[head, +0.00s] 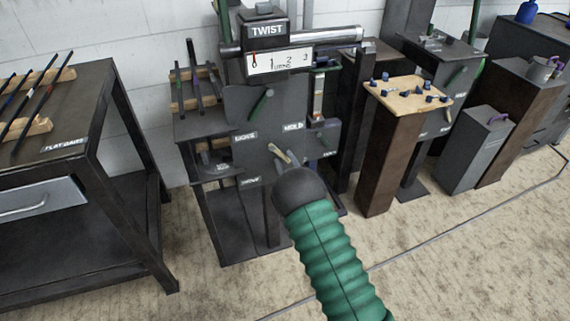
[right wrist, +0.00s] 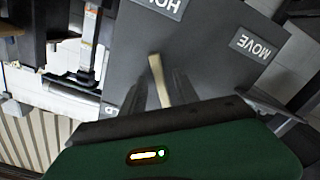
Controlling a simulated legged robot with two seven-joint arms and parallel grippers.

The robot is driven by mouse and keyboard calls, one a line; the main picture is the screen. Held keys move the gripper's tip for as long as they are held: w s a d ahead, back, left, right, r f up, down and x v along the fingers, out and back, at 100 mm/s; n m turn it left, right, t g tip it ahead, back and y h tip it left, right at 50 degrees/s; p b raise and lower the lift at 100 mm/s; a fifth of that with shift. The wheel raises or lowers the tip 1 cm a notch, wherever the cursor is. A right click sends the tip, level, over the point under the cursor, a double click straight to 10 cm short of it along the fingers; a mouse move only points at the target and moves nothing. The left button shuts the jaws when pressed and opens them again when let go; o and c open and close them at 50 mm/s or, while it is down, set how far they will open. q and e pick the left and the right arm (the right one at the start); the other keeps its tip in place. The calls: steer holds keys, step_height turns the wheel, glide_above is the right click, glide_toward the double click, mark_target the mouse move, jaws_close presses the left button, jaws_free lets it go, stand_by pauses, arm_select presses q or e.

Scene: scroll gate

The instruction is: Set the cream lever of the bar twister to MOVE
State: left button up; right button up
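The bar twister (head: 258,105) is a dark machine with a TWIST sign and a numbered dial. In the right wrist view the cream lever (right wrist: 158,80) stands between the two grey fingers of my right gripper (right wrist: 160,88), which are apart. I cannot tell whether either finger touches it. In the head view my dark wrist hides most of the right gripper (head: 284,160). My left gripper is out of view.
A green lever (head: 262,104) is higher on the plate. A dark table (head: 88,125) with bars stands left. A brown pedestal (head: 392,160) with a wooden board stands right, beside grey cabinets (head: 475,150). The floor in front is clear.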

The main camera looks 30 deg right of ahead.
steer(key=shift+w+a+r, duration=0.1)
steer(key=shift+c, duration=1.1)
jaws_close()
stand_by(0.3)
